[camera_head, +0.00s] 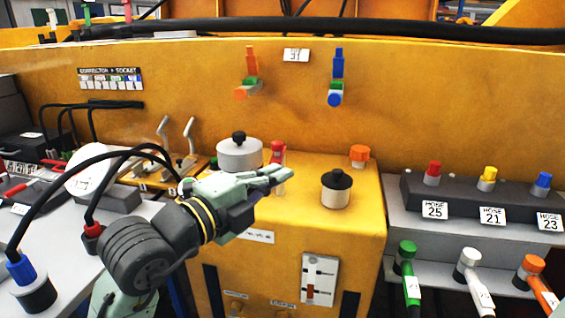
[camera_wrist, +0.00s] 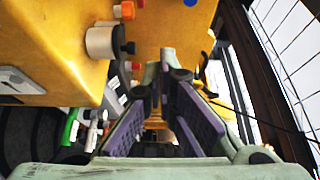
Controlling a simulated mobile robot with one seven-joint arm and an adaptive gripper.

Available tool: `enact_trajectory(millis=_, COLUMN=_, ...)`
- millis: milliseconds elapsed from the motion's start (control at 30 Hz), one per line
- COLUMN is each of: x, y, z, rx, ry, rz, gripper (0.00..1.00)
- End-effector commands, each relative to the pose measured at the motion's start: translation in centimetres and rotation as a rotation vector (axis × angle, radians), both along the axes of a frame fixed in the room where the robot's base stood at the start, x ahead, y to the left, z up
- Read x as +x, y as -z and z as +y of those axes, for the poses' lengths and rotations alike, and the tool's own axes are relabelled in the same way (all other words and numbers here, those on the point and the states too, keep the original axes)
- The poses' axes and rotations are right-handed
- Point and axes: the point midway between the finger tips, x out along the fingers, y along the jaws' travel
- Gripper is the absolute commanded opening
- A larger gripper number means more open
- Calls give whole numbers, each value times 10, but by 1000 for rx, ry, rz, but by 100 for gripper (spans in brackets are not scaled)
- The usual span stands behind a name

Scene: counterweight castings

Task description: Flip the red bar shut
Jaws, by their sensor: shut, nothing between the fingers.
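My gripper (camera_head: 284,174) is shut and empty, above the yellow cabinet top, pointing right in the head view. In the wrist view its fingertips (camera_wrist: 166,66) come together ahead of the purple pads. A red-topped upright piece (camera_head: 278,152) stands just behind the fingertips; its lower part is partly hidden by them, and I cannot tell whether they touch. A small red lever (camera_head: 310,291) shows on the switch plate on the cabinet front. Red handles (camera_head: 14,190) lie at the far left. I cannot tell for certain which of these is the red bar.
A grey pot-like cylinder with a black knob (camera_head: 239,154), a black-capped cylinder (camera_head: 336,188) and an orange knob (camera_head: 359,153) stand on the yellow cabinet (camera_head: 370,210). Two levers (camera_head: 189,135) stand left. Hose connectors (camera_head: 470,270) project at right.

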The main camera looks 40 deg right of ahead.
Motion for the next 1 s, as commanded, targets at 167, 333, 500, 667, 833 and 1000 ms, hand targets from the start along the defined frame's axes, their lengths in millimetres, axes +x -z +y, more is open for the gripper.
enact_trajectory(millis=167, x=5, y=-3, z=-27, rx=1, ry=4, rz=3, gripper=0)
enact_trajectory(millis=333, x=14, y=-5, z=-63, rx=0, ry=4, rz=4, gripper=0)
enact_trajectory(millis=500, x=22, y=-4, z=-97, rx=2, ry=2, rz=1, gripper=0)
enact_trajectory(millis=667, x=45, y=-3, z=-78, rx=-1, ry=-5, rz=4, gripper=0)
enact_trajectory(millis=833, x=54, y=-1, z=-72, rx=-1, ry=-1, rz=3, gripper=0)
enact_trajectory(millis=1000, x=56, y=0, z=-71, rx=-1, ry=-1, rz=1, gripper=0)
